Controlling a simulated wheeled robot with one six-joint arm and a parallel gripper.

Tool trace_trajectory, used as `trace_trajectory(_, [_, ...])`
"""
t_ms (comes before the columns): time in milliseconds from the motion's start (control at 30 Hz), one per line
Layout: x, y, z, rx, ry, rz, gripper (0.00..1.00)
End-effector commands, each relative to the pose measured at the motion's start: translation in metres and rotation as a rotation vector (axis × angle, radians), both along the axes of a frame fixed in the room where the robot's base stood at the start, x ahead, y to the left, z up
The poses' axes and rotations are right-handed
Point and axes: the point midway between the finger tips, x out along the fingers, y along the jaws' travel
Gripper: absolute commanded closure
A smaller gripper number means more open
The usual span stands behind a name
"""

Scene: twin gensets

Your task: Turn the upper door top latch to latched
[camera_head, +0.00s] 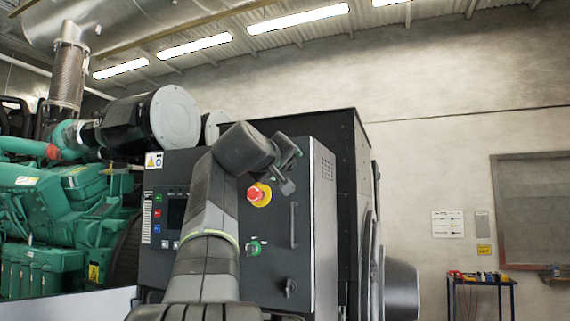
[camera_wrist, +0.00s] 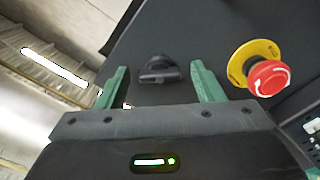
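The upper door top latch (camera_wrist: 158,74) is a small dark knob on the dark cabinet door, at the upper middle of the wrist view. Its grip lies roughly across the picture. My gripper (camera_wrist: 160,66) is open, with one green finger on each side of the latch in that picture. Gaps show between latch and fingers; I cannot tell how deep the tips reach. In the head view my gripper (camera_head: 288,165) is at the upper part of the cabinet door (camera_head: 310,255) and hides the top latch.
A red emergency stop button (camera_wrist: 268,77) on a yellow disc sits right of the right finger. In the head view, a vertical door handle (camera_head: 293,225), a lower latch (camera_head: 290,287) and a green switch (camera_head: 254,247) are below my gripper. A small table (camera_head: 482,281) stands far right.

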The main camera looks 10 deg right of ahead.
Motion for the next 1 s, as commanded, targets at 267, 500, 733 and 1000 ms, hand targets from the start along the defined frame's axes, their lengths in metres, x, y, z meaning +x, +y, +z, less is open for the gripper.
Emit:
trace_trajectory(267, [-0.0001, 0.0002, -0.0001, 0.000, 0.000, 0.000, 0.83])
trace_trajectory(500, [-0.0001, 0.0002, -0.0003, 0.024, -0.016, 0.000, 0.83])
trace_trajectory(733, [0.0000, 0.0002, -0.0004, 0.121, -0.082, 0.000, 0.83])
trace_trajectory(1000, [0.0002, 0.0001, -0.0011, 0.307, -0.208, -0.001, 0.83])
